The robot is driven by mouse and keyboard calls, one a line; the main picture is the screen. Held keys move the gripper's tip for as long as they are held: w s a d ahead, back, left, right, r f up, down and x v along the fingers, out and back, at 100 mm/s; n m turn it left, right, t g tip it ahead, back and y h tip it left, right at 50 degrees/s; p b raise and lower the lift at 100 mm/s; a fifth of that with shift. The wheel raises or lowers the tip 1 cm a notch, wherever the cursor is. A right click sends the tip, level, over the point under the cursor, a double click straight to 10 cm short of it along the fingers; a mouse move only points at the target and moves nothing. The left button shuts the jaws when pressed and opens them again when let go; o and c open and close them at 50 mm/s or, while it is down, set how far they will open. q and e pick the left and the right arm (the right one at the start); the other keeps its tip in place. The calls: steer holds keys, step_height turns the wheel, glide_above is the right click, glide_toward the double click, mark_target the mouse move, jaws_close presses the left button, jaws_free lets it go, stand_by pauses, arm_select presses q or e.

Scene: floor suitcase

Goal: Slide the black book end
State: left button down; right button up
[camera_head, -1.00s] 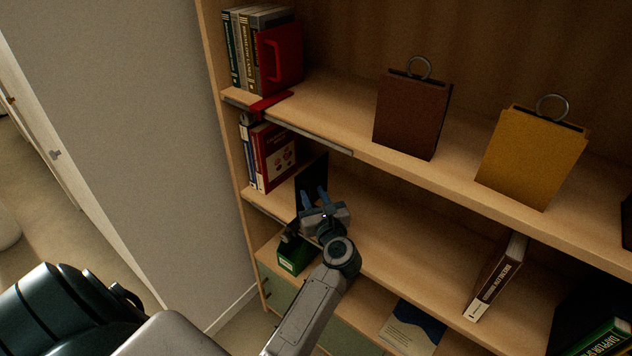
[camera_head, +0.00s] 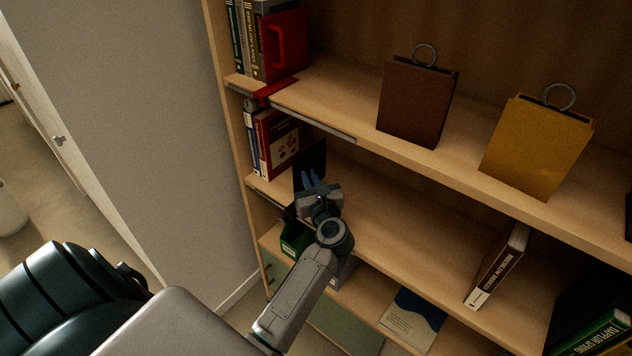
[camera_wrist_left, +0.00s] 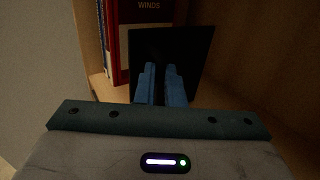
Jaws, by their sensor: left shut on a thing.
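The black book end (camera_head: 316,158) stands upright on the middle shelf, just right of a short row of books (camera_head: 275,142). My left gripper (camera_head: 309,180) is shut on the book end, its blue fingers against the panel. In the left wrist view, the dark panel (camera_wrist_left: 192,48) rises behind the blue fingers (camera_wrist_left: 161,82), with the red book (camera_wrist_left: 135,30) close on its left. Part of the panel's lower edge is hidden by the fingers. My right gripper is not in view.
The upper shelf above holds a red book end (camera_head: 286,45), a brown bag (camera_head: 415,105) and a yellow bag (camera_head: 535,145). A leaning book (camera_head: 497,265) stands further right on the middle shelf. The shelf between is bare. A green box (camera_head: 293,240) sits below.

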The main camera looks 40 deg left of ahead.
arm_select(q)
steer(key=a, duration=1.1)
steer(key=shift+w, duration=0.45)
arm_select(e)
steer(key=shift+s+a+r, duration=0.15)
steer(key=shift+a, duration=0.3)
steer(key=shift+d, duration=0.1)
arm_select(q)
steer(key=c, duration=1.5)
jaws_free()
steer(key=shift+a, duration=0.1)
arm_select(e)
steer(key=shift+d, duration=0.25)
